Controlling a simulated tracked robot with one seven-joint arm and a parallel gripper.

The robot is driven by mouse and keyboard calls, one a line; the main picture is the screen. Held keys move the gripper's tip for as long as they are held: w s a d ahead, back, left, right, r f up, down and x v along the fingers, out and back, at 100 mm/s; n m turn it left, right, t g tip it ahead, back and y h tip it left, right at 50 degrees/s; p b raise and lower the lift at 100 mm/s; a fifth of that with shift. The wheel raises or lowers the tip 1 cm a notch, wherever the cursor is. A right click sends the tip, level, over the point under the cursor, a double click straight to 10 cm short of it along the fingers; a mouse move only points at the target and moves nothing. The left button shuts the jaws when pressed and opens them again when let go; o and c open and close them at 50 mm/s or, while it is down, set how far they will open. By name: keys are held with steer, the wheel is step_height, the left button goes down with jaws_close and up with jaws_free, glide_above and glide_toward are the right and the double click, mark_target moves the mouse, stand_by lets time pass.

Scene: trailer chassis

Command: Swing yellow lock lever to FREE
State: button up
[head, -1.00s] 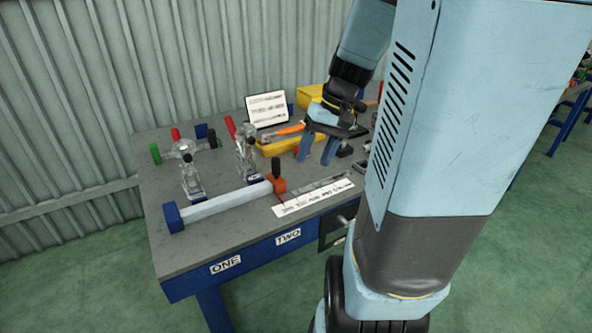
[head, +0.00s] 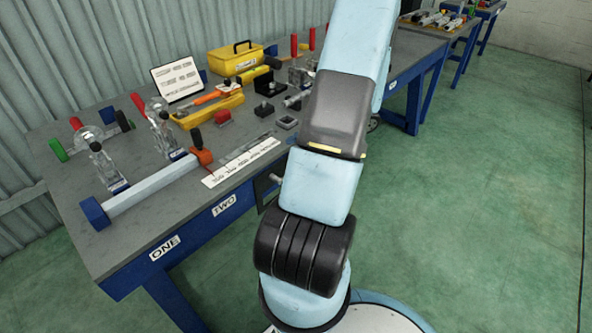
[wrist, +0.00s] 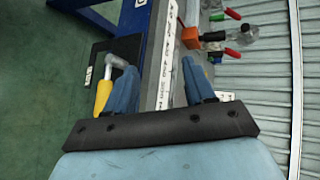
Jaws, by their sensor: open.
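A yellow lever-like piece (wrist: 103,97) shows in the wrist view, just left of my gripper's left finger. I take it for the lock lever; a grey metal handle (wrist: 117,62) is close above it in the picture. Both are at the dark panel (wrist: 98,60) on the bench front. My gripper (wrist: 158,77) is open and empty, its blue fingers on either side of the bench's front edge in the picture. I cannot tell its distance from the lever. In the head view the grey handle (head: 275,178) shows beside my arm; the lever and gripper do not show. No FREE mark is legible.
The bench (head: 60,186) carries toggle clamps (head: 160,125), a bar with a blue end (head: 150,188), a white label strip (head: 240,162), a yellow toolbox (head: 236,60) and a sign (head: 177,79). Green floor (head: 480,200) to the right is clear.

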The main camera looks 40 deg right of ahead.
steer(key=s+d+f+m+t+h, duration=0.3)
steer(key=s+d+f+m+t, duration=0.35)
steer(key=f, duration=0.55)
steer(key=shift+n+t, duration=0.45)
steer(key=shift+n, duration=0.2)
steer(key=x, duration=0.8)
steer(key=d+x, duration=0.1)
steer(key=x, duration=0.3)
steer(key=shift+w+f, duration=0.25)
steer(key=shift+f, duration=0.1)
steer(key=shift+c, duration=0.3)
steer(key=shift+d, duration=0.1)
jaws_close()
steer(key=shift+d, duration=0.2)
steer(key=shift+s+f, duration=0.1)
